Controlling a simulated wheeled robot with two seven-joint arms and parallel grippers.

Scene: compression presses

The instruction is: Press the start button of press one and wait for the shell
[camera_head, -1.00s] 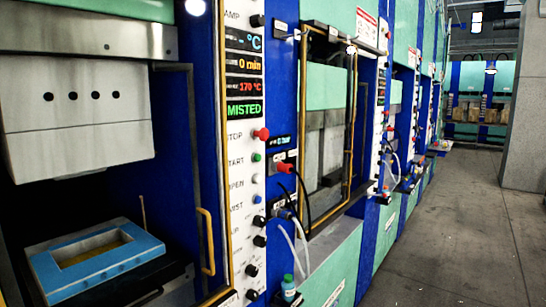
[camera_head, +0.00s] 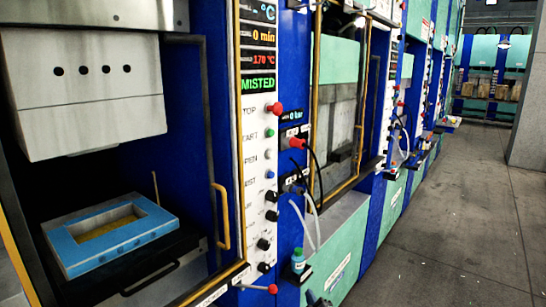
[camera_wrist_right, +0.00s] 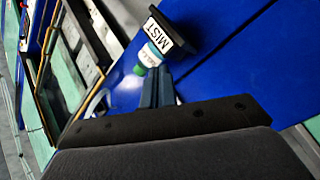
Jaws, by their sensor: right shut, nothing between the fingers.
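The nearest press, with its upper block (camera_head: 85,95) raised, stands open at left. A blue mould frame (camera_head: 62,250) with a rectangular opening sits on its lower platen. On its white control strip, the green start button (camera_head: 269,133) is below the red stop button (camera_head: 275,108); nothing touches it. The display (camera_head: 258,84) reads MISTED. My right gripper (camera_head: 313,296) just enters at the head view's bottom edge, well below the button. In the right wrist view its dark fingers (camera_wrist_right: 158,88) are together and empty. My left gripper is out of view.
A small bottle (camera_head: 298,262) stands on a ledge beside the strip, near my right gripper; the wrist view shows it beside a MIST sign (camera_wrist_right: 159,34). Cables and a yellow-framed press door (camera_head: 366,100) are to its right. The floor aisle (camera_head: 450,230) is clear.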

